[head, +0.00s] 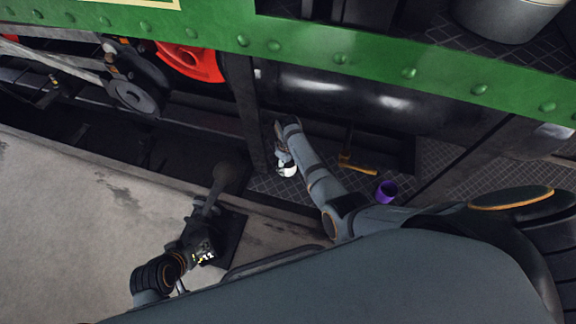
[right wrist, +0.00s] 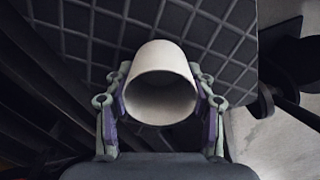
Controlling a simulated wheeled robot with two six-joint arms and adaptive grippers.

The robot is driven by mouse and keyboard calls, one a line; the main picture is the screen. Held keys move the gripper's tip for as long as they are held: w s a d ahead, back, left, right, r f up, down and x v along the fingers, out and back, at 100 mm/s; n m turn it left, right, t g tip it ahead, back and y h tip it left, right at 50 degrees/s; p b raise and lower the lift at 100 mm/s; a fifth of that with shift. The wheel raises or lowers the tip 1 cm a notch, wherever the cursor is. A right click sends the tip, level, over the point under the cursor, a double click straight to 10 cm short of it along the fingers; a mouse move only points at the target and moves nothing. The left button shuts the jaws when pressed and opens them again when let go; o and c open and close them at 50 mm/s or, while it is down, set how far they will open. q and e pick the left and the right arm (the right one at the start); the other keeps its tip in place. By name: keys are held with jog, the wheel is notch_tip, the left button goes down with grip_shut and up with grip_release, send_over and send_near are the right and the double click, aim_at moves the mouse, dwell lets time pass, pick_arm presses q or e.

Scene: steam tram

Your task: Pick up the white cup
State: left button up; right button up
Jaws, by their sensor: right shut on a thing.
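The white cup (right wrist: 160,62) is between the two fingers of my right gripper (right wrist: 161,105) in the right wrist view, with its open mouth facing the camera. The fingers touch it on both sides. In the head view the white cup (head: 288,171) shows small, low over the dark grid-patterned floor, below my right gripper (head: 284,158). My left gripper (head: 203,246) is at the lower left, over the pale ground and apart from the cup. Its fingers are too dark and small to read.
A purple cup (head: 386,192) and an orange-handled tool (head: 356,165) are on the grid floor (head: 262,182) to the right. A dark spoon-shaped thing (head: 229,178) is just above my left gripper. A green riveted beam (head: 330,57) and a black cylinder (head: 370,100) lie behind.

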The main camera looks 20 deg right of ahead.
jog(key=shift+r+p, duration=0.35)
jog(key=shift+p, duration=0.05)
jog(key=r+p, duration=0.4)
jog(key=p, duration=0.1)
jog(key=shift+s+r, duration=0.15)
jog(key=shift+s, duration=0.05)
pick_arm(q)
jog(key=a+r+g+y+p, duration=0.1)
jog(key=a+r+g+p, duration=0.2)
jog(key=r, duration=0.3)
jog(key=s+a+f+y+p, duration=0.15)
jog(key=s+f+p, duration=0.3)
jog(key=f, duration=0.45)
jog(key=s+a+f+p, duration=0.3)
jog(key=s+f, duration=0.2)
jog(key=f, duration=0.4)
jog(key=s+r+p, duration=0.5)
jog(key=s+p, duration=0.4)
jog(key=p, duration=0.1)
jog(key=shift+s+a+g, duration=0.2)
jog(key=shift+a+g, duration=0.15)
jog(key=shift+g, duration=0.05)
pick_arm(e)
jog(key=s+r, duration=0.8)
jog(key=s, duration=0.5)
jog(key=shift+s+a, duration=0.25)
jog(key=shift+s, duration=0.05)
